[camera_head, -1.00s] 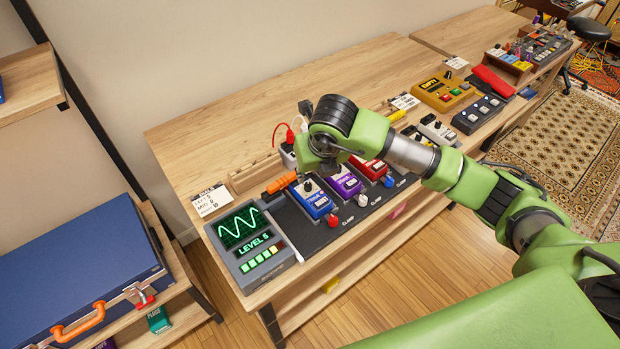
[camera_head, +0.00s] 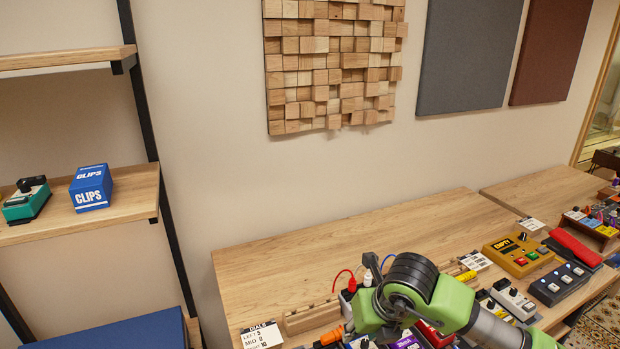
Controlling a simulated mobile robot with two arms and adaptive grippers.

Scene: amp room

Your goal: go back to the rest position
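My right arm comes in from the lower right, green with a dark wrist joint. My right gripper (camera_head: 372,325) points down over the row of pedals at the bottom edge. Its fingertips are hidden, so I cannot tell whether it is open or shut. A red pedal (camera_head: 434,335) and a purple pedal (camera_head: 405,342) show partly below the arm. The white card with dial settings (camera_head: 262,335) lies at the left end of the bench. My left gripper is not in view.
The wooden bench (camera_head: 290,268) is clear toward the wall. A yellow pedal (camera_head: 517,255) and a dark pedal (camera_head: 558,284) sit to the right. The left shelf (camera_head: 130,205) holds a blue CLIPS box (camera_head: 91,188) and a green pedal (camera_head: 26,203).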

